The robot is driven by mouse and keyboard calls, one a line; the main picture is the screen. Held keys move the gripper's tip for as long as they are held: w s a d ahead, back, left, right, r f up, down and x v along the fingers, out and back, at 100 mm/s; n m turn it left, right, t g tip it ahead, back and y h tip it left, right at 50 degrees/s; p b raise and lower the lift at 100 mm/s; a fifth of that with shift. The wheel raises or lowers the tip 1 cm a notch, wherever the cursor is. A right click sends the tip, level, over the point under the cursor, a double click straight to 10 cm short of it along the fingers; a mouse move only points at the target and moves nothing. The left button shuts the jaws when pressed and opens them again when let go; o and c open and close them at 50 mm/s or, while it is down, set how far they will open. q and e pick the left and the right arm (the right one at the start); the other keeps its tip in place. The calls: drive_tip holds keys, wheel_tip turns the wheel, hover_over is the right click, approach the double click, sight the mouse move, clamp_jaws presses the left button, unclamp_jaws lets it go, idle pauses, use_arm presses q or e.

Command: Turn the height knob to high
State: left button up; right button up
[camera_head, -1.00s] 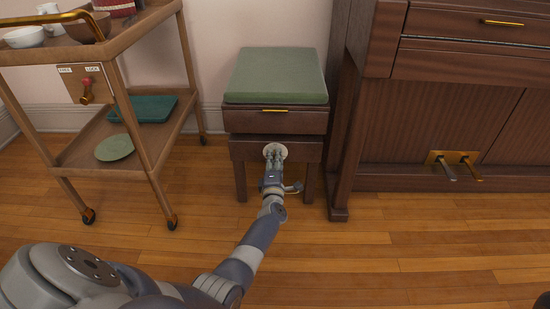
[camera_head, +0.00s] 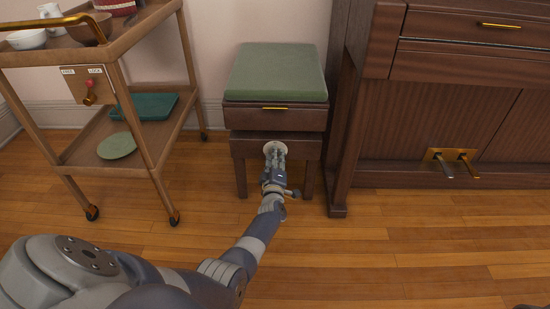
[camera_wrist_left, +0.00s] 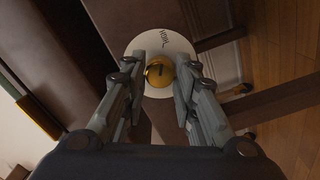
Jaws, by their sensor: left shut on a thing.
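The bench (camera_head: 275,118) with a green cushion stands against the wall. A round white dial plate (camera_head: 283,147) is on its lower front. The dial plate also shows in the left wrist view (camera_wrist_left: 133,46), with a word that looks like "HIGH" near its upper right edge. The brass height knob (camera_wrist_left: 159,70) sits at its middle, with a dark mark on its face. My left gripper (camera_head: 276,149) reaches the dial from the front; in the left wrist view its fingers (camera_wrist_left: 160,75) are shut on the knob from both sides. The knob is hidden in the head view.
A wooden cart (camera_head: 138,120) with bowls, a green tray and a red-handled lever stands at left. A dark piano (camera_head: 440,120) with brass pedals (camera_head: 451,157) stands close on the right. The wooden floor in front is clear.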

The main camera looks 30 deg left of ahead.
use_arm(q)
drive_tip(key=shift+f, duration=0.1)
idle(0.3)
drive_tip(key=o, duration=1)
drive_tip(key=shift+o, duration=0.4)
drive_tip(key=v, duration=0.7)
drive_tip(key=shift+s, duration=0.3)
drive_tip(key=shift+d, duration=0.15)
